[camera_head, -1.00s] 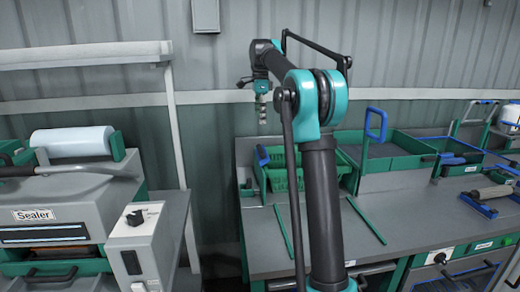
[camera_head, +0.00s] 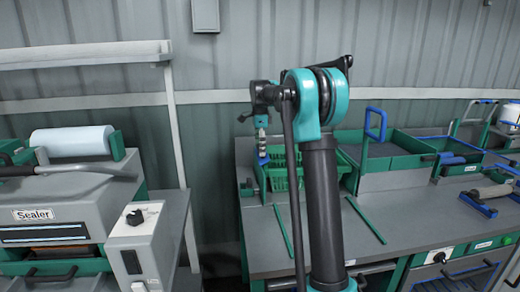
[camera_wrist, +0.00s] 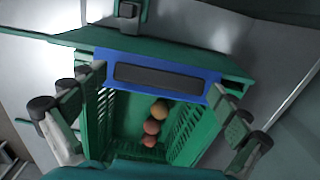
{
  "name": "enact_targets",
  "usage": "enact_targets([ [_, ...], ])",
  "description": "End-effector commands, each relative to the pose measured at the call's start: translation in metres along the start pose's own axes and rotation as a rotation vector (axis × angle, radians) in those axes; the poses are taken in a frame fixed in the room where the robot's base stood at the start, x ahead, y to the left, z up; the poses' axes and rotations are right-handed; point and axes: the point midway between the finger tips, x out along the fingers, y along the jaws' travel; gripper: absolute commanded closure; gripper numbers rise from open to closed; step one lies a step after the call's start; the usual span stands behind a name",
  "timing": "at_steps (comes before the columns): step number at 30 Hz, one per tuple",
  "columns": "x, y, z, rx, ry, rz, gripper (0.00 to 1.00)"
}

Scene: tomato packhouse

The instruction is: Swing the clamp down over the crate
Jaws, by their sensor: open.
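The green crate (camera_head: 284,176) stands at the left end of the bench, partly hidden behind my arm. In the wrist view the slatted crate (camera_wrist: 96,128) holds a few orange-red tomatoes (camera_wrist: 151,127). The clamp's blue handle (camera_head: 262,157) stands up at the crate's left side. In the wrist view a blue bar with a dark grip, apparently this handle (camera_wrist: 205,80), lies across the crate's far edge. My gripper (camera_head: 262,138) is just above the handle. In the wrist view my open gripper (camera_wrist: 152,95) has one finger on each side of the bar; contact cannot be told.
A raised blue handle (camera_head: 376,124) and green trays (camera_head: 405,150) stand right of the crate. Two thin green strips (camera_head: 366,220) lie on the grey bench top (camera_head: 330,240). The sealer (camera_head: 60,215) is at the left, across a gap.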

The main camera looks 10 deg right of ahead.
Motion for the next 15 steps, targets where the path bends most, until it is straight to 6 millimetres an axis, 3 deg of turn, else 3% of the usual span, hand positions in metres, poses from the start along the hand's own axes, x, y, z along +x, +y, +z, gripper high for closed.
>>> enact_targets([
  [5, -0.0002, -0.0001, 0.0, 0.0, 0.0, 0.0, 0.03],
  [15, -0.0004, -0.0001, 0.0, 0.0, 0.0, 0.0, 0.43],
])
